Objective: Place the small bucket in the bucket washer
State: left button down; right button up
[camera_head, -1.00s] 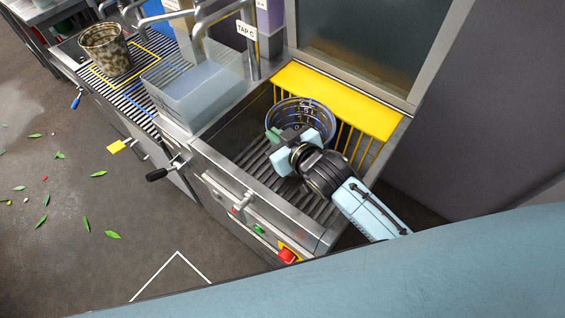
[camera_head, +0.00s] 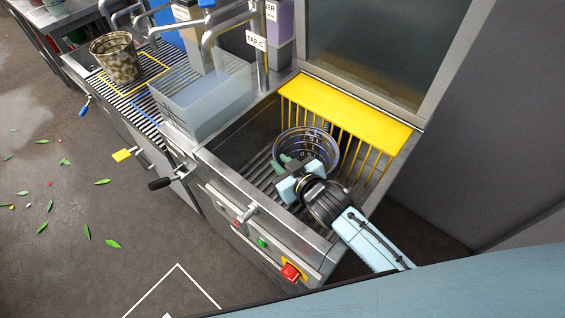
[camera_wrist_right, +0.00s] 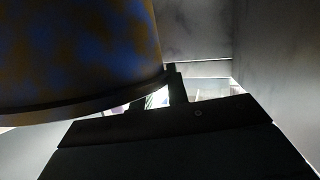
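The small bucket (camera_head: 322,139) is dark blue with pale markings inside and brownish stains outside. In the head view it is within the washer's steel basin (camera_head: 228,149), above or on the slatted floor, near the yellow rail guard. I cannot tell if it touches the slats. My right gripper (camera_head: 287,168) is at the bucket's near rim and appears shut on it; the fingertips are partly hidden. In the right wrist view the bucket's stained wall (camera_wrist_right: 80,45) fills the upper left, close to a dark finger. My left gripper is not in view.
A yellow guard (camera_head: 345,105) with bars lines the basin's back. Left of it stand a clear tank (camera_head: 200,105), taps, and a mottled brown bucket (camera_head: 116,60) on a slatted counter. A red button (camera_head: 290,272) and a black-handled lever (camera_head: 160,183) are on the front.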

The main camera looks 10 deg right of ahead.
jog(key=shift+o, duration=0.8)
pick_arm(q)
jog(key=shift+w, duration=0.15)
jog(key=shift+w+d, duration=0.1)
